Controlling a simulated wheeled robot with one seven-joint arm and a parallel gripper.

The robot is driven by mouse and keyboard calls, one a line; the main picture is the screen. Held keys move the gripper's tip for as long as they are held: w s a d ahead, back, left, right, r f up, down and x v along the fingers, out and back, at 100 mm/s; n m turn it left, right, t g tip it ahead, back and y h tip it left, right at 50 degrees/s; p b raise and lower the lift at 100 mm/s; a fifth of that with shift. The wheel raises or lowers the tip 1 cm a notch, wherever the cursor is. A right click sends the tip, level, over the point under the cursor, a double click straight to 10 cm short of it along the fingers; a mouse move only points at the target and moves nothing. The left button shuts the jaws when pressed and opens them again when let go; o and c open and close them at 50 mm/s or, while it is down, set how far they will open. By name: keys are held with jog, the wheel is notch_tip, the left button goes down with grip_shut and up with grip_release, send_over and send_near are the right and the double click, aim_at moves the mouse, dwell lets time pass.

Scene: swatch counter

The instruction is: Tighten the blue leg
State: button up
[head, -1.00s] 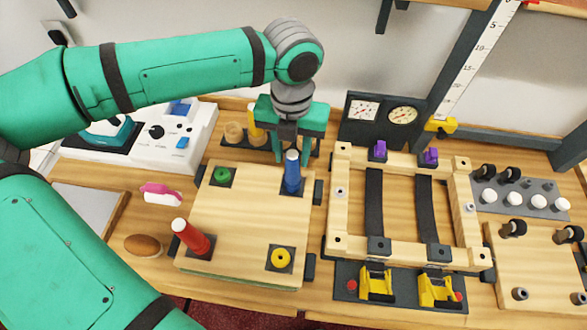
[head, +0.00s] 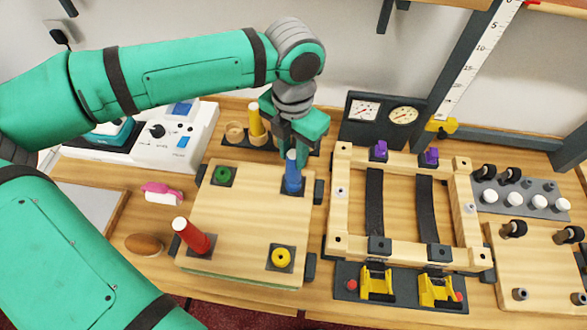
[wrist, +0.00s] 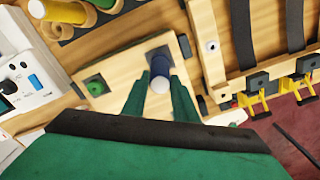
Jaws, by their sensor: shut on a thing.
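The blue leg (head: 292,180) stands upright in the dark square socket at the far right corner of the wooden board (head: 235,215). My gripper (head: 293,160) is above that corner, its fingers on either side of the leg's upper part, and it is shut on the leg. In the wrist view the blue leg (wrist: 160,68) shows between the fingertips, with its pale round end toward the camera. The fingers hide part of the leg. I cannot tell how deep it sits in the socket.
A red leg (head: 190,236) leans in the near left socket. A green socket (head: 222,175) and a yellow socket (head: 281,258) show no legs. A yellow leg (head: 255,119) stands in a rack behind. A clamp frame (head: 341,215) is close on the right.

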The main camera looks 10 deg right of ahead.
jog(key=m, duration=0.4)
jog(key=shift+d+m, duration=0.15)
jog(key=shift+m, duration=0.25)
jog(key=m, duration=0.4)
jog(key=shift+w, duration=0.3)
jog(key=shift+s+d+m, duration=0.1)
jog(key=shift+m, duration=0.3)
grip_shut()
jog(key=o, duration=0.8)
grip_release()
jog(key=shift+a, duration=0.2)
